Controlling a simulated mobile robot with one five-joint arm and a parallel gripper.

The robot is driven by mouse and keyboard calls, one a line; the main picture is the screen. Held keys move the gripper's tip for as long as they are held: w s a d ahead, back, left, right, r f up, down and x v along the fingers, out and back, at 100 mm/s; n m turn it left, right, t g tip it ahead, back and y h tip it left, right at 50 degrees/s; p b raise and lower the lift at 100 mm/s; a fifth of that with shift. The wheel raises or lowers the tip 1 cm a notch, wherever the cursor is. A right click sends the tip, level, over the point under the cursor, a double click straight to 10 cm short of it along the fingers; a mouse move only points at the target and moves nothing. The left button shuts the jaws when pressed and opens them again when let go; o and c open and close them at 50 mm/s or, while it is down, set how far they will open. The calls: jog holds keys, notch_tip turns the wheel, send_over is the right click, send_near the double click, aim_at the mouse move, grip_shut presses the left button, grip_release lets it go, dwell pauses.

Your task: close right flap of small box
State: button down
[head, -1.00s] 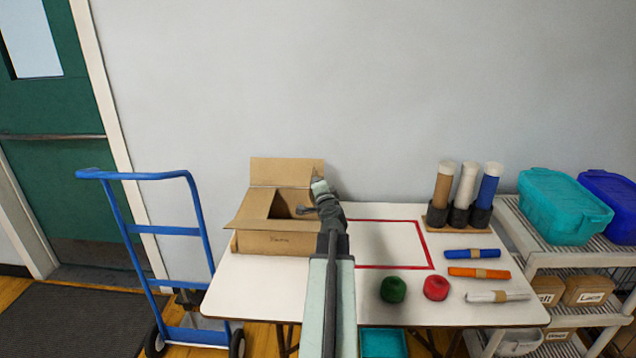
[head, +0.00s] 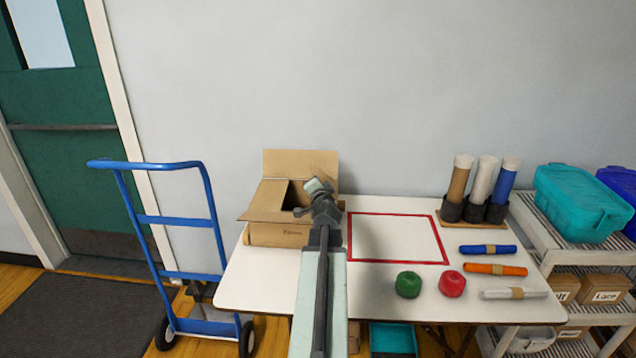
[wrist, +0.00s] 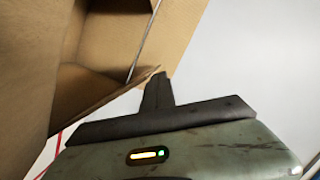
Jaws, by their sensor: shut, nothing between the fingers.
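The small box (head: 275,235) is an open cardboard carton at the left of the white table. Its back flap (head: 300,162) stands upright against the wall side. A tan panel covers part of its left side, and a dark opening shows beside it. My gripper (head: 299,212) is at the box's right side, above the front edge, and it and my arm hide much of that side. In the wrist view, my shut, empty gripper (wrist: 158,92) is close beside a slanted cardboard flap (wrist: 105,103). I cannot tell whether they touch.
A red taped rectangle (head: 400,262) lies right of the box and is empty. Green yarn (head: 408,284) and red yarn (head: 452,284) sit near the front. Upright rolls (head: 481,190) stand at the back right. A blue hand truck (head: 182,220) stands left of the table.

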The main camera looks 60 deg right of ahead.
jog(key=shift+w+a+f, duration=0.2)
jog(key=shift+w+f, duration=0.15)
jog(key=shift+f, duration=0.05)
jog(key=shift+a, duration=0.1)
dwell(0.4)
